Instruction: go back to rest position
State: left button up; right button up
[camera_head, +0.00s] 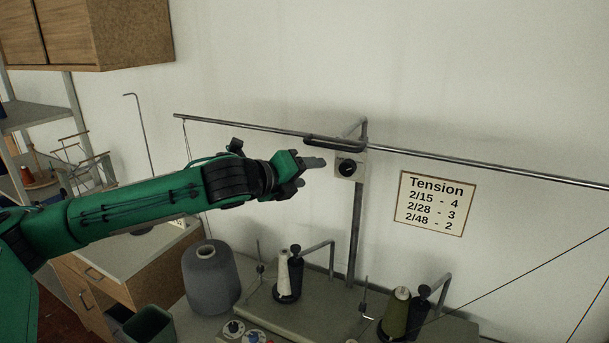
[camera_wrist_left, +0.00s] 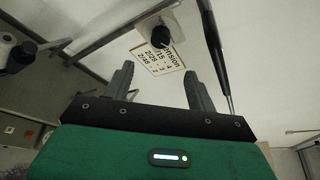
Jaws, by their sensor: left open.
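My left gripper (camera_head: 308,172) is at the end of the green left arm, which reaches in from the left. Its fingers point right, toward a black dial (camera_head: 347,168) on a pale plate, with a visible gap in the picture. In the left wrist view my left gripper (camera_wrist_left: 160,85) is open, with nothing between its two grey fingers. The black dial (camera_wrist_left: 160,37) appears beyond the fingertips there. My right gripper is in neither view.
A metal rod (camera_head: 440,156) runs along the wall on a post (camera_head: 357,230). A Tension sign (camera_head: 435,203) hangs to the right. Below stand a large grey cone (camera_head: 211,278), a white spool (camera_head: 283,275) and an olive spool (camera_head: 396,315). A wooden cabinet (camera_head: 125,25) hangs upper left.

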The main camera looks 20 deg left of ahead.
pick_arm(q)
jog(key=shift+f, duration=0.1)
jog(key=s+d+f+n+g, duration=0.1)
jog(key=s+d+f+n, duration=0.35)
jog(key=f, duration=0.35)
jog(key=s+d+f+n+g, duration=0.2)
jog(key=s+d+f+n, duration=0.15)
jog(key=d+f, duration=0.35)
jog(key=s+d+f+n+g, duration=0.1)
jog(key=s+d+f+n, duration=0.25)
jog(key=f, duration=0.55)
jog(key=s+a+f+n+g+y, duration=0.2)
jog(key=s+a+f+n, duration=0.3)
jog(key=s, duration=0.4)
jog(key=s+a+f+n+g+y, duration=0.1)
jog(key=s+a+f+n+g, duration=0.15)
jog(key=s+f+n, duration=0.45)
jog(key=s+a+f+n+g+y, duration=0.2)
jog(key=s+a+f+n, duration=0.15)
jog(key=s+f, duration=0.5)
notch_tip(320, 180, down, 32)
jog(key=s+g+b, duration=0.2)
jog(key=b, duration=0.2)
jog(key=s+a+f+b, duration=0.3)
jog(key=s+f, duration=1.6)
jog(key=f, duration=0.3)
jog(key=shift+f+g, duration=0.35)
jog(key=shift+f, duration=0.05)
